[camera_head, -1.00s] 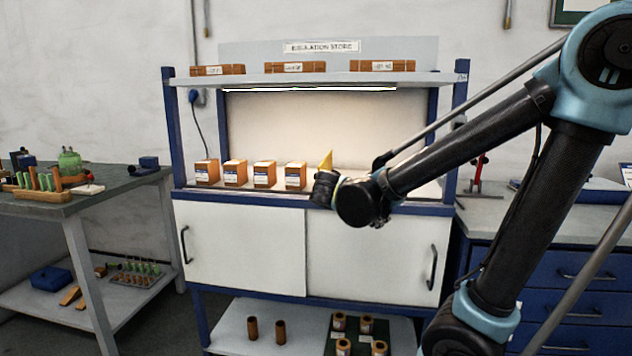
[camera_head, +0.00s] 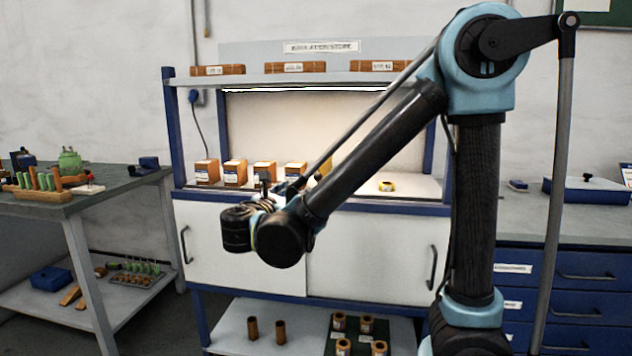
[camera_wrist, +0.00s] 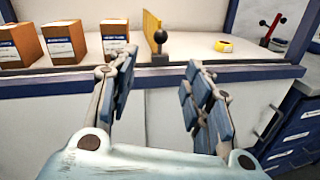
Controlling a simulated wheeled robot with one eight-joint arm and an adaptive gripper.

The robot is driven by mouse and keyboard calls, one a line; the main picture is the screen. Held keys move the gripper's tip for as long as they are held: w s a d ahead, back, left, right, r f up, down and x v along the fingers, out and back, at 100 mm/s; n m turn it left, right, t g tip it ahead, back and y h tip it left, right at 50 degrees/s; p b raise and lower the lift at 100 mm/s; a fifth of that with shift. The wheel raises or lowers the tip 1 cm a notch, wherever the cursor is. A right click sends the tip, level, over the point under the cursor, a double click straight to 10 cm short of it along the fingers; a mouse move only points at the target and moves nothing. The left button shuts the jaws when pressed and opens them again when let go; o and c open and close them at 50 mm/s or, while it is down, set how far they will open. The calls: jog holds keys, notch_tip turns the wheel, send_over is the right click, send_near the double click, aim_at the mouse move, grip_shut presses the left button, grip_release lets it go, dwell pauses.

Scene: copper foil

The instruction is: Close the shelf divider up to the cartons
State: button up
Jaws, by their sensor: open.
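Several orange-brown cartons with white and blue labels stand in a row on the lit shelf; the leftmost carton (camera_head: 207,172) shows clearly in the head view. The yellow shelf divider (camera_wrist: 150,30) stands upright just right of the last carton (camera_wrist: 115,42), with a narrow gap between them in the wrist view. Its black ball knob (camera_wrist: 160,37) is at the front. In the head view the divider (camera_head: 323,169) is partly hidden by my arm. My gripper (camera_wrist: 160,68) is open and empty, in front of the shelf edge, its fingers either side of the knob's line, apart from it.
A yellow tape roll (camera_head: 387,186) lies on the shelf right of the divider. The shelf's blue front edge (camera_wrist: 60,84) runs below the cartons. White sliding doors (camera_head: 370,255) are beneath. A red-handled stand (camera_wrist: 270,30) is at the right.

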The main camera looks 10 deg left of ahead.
jog(key=w+d, duration=0.1)
jog(key=w, duration=0.4)
jog(key=w+d, duration=0.1)
jog(key=w, duration=0.5)
jog(key=w+d, duration=0.1)
jog(key=w, duration=0.4)
jog(key=shift+w+d, duration=0.2)
jog(key=shift+w, duration=0.1)
grip_shut()
